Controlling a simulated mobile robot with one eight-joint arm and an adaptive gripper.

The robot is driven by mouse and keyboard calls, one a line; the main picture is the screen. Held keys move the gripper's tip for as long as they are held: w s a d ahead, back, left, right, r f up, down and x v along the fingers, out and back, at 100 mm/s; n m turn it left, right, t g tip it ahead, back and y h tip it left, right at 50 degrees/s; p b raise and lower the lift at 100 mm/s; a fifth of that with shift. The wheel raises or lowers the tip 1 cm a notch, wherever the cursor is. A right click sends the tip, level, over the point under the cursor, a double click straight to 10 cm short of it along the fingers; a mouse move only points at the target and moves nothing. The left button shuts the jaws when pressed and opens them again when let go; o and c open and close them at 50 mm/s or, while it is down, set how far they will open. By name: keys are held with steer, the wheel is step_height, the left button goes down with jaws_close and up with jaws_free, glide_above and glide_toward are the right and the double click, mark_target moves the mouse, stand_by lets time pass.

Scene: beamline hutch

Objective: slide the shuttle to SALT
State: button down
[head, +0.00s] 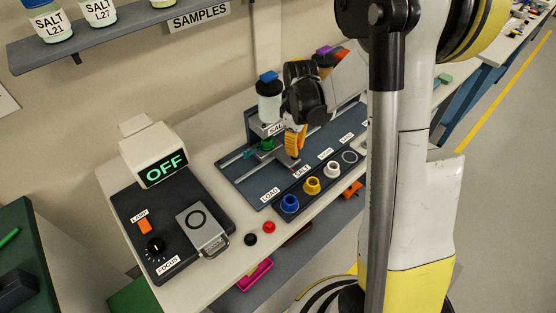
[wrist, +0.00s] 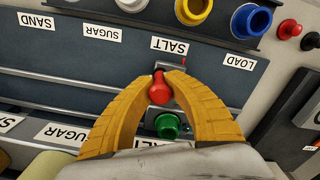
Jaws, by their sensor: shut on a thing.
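My gripper (wrist: 162,82) has its yellow fingers closed around a red knob (wrist: 159,90) on the shuttle. The shuttle is a grey carriage (wrist: 148,69) on the dark rail board, mostly hidden by my fingers in the wrist view. Its thin red pointer (wrist: 184,64) stands beside the right end of the SALT label (wrist: 169,46), on the side toward the LOAD label (wrist: 240,62). In the head view my gripper (head: 294,153) is over the board, near its SALT label (head: 301,171). A green nozzle (wrist: 168,125) shows just behind the knob.
The salt hopper (head: 269,98) with a blue cap stands above the rail. A rack of coloured cups (head: 312,186) runs along the front. Left are a lamp-and-focus unit (head: 186,248) and a display (head: 162,167) reading OFF. SUGAR and SAND labels lie further along the board.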

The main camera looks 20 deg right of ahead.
steer(key=d, duration=0.2)
steer(key=shift+w+d, duration=0.35)
steer(key=shift+w, duration=0.05)
steer(key=c, duration=1.4)
jaws_free()
steer(key=shift+a+r, duration=0.1)
step_height(320, 180, up, 12)
